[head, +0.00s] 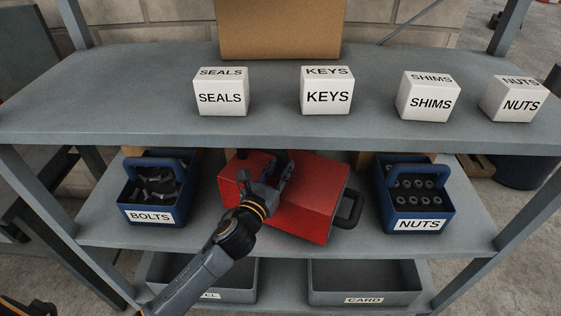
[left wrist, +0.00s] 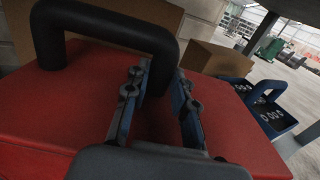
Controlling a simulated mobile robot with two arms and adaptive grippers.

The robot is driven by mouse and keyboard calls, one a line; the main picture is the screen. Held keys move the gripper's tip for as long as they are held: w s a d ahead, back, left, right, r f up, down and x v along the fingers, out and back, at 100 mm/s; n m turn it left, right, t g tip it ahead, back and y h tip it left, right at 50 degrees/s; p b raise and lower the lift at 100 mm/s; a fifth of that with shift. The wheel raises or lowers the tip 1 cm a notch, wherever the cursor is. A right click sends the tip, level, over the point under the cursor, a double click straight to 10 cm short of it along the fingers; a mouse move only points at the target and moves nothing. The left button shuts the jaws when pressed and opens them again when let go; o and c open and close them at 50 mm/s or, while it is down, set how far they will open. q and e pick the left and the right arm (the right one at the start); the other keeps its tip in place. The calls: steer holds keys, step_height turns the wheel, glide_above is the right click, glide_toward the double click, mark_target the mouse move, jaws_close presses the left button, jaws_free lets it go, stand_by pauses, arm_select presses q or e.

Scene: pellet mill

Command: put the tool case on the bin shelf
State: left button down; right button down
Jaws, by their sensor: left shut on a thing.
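The red tool case (head: 312,205) is on the middle shelf, between two blue bins, turned at an angle. A dark handle (head: 349,209) shows at its right end. My left gripper (head: 267,175) reaches over the case's top from the front. In the left wrist view, its fingers (left wrist: 158,105) are on either side of one leg of a thick black handle (left wrist: 105,22) on the red case (left wrist: 45,110). It is shut on the case; the exact contact is partly hidden. The middle shelf (head: 105,228) carries the case and bins.
The bolts bin (head: 150,216) stands left of the case and the nuts bin (head: 419,225) right. The upper shelf (head: 120,95) overhangs, holding white labelled boxes (head: 221,97) and a cardboard box (head: 285,30). Grey trays (head: 365,285) sit below.

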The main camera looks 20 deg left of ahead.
arm_select(q)
steer(key=shift+f, duration=0.4)
steer(key=shift+w+f, duration=0.25)
steer(key=shift+f, duration=0.1)
steer(key=c, duration=1.4)
jaws_free()
steer(key=shift+f, duration=0.35)
steer(key=o, duration=0.3)
steer(key=shift+s, duration=0.15)
steer(key=shift+r, duration=0.1)
steer(key=shift+s, duration=0.1)
steer(key=s+a+b, duration=0.1)
steer(key=s+b, duration=0.1)
steer(key=s, duration=0.9)
steer(key=shift+s+a, duration=0.2)
steer(key=shift+s, duration=0.15)
steer(key=shift+a, duration=0.1)
